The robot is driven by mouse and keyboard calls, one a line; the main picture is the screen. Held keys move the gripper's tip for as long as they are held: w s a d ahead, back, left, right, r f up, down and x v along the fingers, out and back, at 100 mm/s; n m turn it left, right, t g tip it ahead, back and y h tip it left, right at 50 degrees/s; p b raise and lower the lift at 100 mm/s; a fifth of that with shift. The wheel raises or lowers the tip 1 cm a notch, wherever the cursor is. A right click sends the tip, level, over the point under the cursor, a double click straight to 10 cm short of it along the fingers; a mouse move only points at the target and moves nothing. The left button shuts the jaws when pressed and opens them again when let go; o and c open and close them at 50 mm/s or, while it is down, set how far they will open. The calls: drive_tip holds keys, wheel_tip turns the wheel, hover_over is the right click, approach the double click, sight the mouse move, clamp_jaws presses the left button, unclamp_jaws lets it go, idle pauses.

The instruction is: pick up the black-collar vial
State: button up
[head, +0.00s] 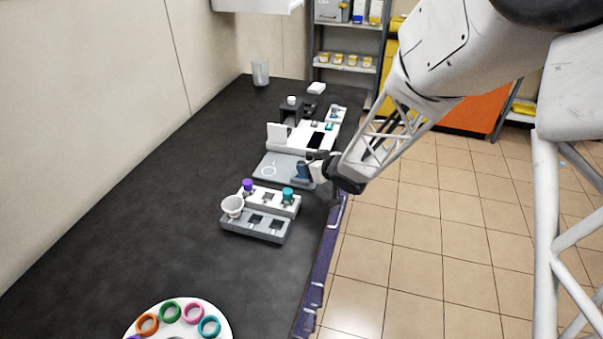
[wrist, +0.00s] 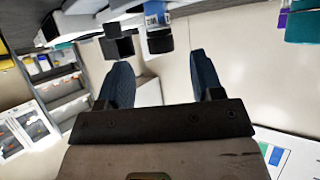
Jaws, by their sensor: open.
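My gripper (head: 309,171) is open and empty in the head view, low over the table's right edge beside the grey plate. In the wrist view my gripper (wrist: 159,65) shows two dark blue fingers spread apart. A small vial with a blue-and-white label and a dark collar (wrist: 157,40) shows at the top, beyond the gap between the fingers and apart from them. It looks like the black-collar vial. I cannot pick it out surely in the head view. A teal-capped vial (head: 288,195) and a purple-capped vial (head: 247,185) stand in the white rack.
A grey rack (head: 265,235) and a white funnel-like cup (head: 232,206) are in front of the white rack. A grey plate (head: 270,175), white equipment and a black block (head: 291,114) stand behind. A round tray of coloured rings (head: 220,328) is nearest. The table's left side is clear.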

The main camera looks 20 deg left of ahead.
sight(301, 161)
drive_tip(key=shift+x, duration=2.6)
drive_tip(key=c, duration=1)
drive_tip(key=shift+r, duration=0.15)
drive_tip(key=shift+r, duration=0.55)
drive_tip(key=shift+s+d+r, duration=0.1)
drive_tip(key=shift+s+r, duration=0.1)
drive_tip(key=shift+r, duration=0.35)
drive_tip(key=shift+s+d+r, duration=0.15)
drive_tip(key=shift+s+r, duration=0.05)
drive_tip(key=shift+r, duration=0.4)
drive_tip(key=s+d+r, duration=0.1)
drive_tip(key=s+d, duration=0.6)
drive_tip(key=s, duration=0.6)
drive_tip(key=shift+d, duration=0.4)
